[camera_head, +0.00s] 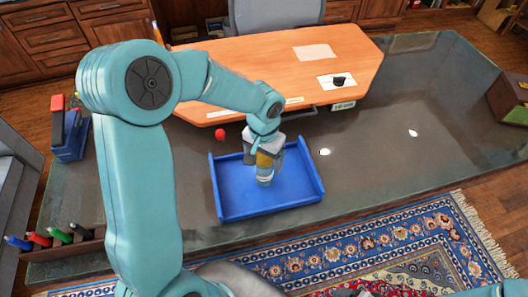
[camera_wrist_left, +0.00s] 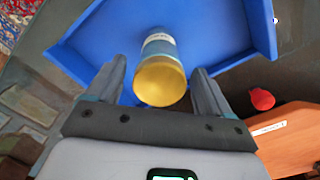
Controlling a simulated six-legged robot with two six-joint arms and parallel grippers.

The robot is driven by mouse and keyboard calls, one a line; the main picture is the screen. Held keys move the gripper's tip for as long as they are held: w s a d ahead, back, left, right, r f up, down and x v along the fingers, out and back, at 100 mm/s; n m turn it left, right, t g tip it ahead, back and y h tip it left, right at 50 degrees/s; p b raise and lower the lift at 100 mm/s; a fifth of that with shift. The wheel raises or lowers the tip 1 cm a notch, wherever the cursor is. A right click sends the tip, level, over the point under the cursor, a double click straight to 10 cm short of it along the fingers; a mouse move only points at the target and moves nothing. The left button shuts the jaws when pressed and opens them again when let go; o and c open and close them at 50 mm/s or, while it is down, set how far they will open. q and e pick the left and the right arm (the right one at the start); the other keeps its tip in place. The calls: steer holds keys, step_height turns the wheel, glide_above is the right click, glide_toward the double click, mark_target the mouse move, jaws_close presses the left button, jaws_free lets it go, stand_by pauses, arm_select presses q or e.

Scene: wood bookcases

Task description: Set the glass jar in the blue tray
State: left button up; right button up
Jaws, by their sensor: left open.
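The glass jar (camera_head: 264,179) stands in the blue tray (camera_head: 232,205), its base on the tray floor. Its gold lid shows large in the left wrist view (camera_wrist_left: 160,84), with a pale label on the jar's side beyond it. My left gripper (camera_head: 266,155) is over the jar from above. In the left wrist view its two fingers are open, one on each side of the jar, with gaps between the fingers and the lid. The gripper partly hides the jar's top in the head view. My right gripper is out of view.
An orange wooden board (camera_head: 270,65) with papers lies behind the tray. A small red object (camera_head: 220,134) is near the tray's back left corner. Several markers (camera_head: 58,235) stand at the left edge. The dark tabletop right of the tray (camera_head: 400,160) is mostly clear.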

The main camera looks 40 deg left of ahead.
arm_select(q)
steer(key=shift+w+r, duration=0.1)
steer(key=shift+r, duration=0.4)
step_height(320, 180, up, 11)
steer(key=shift+r, duration=0.15)
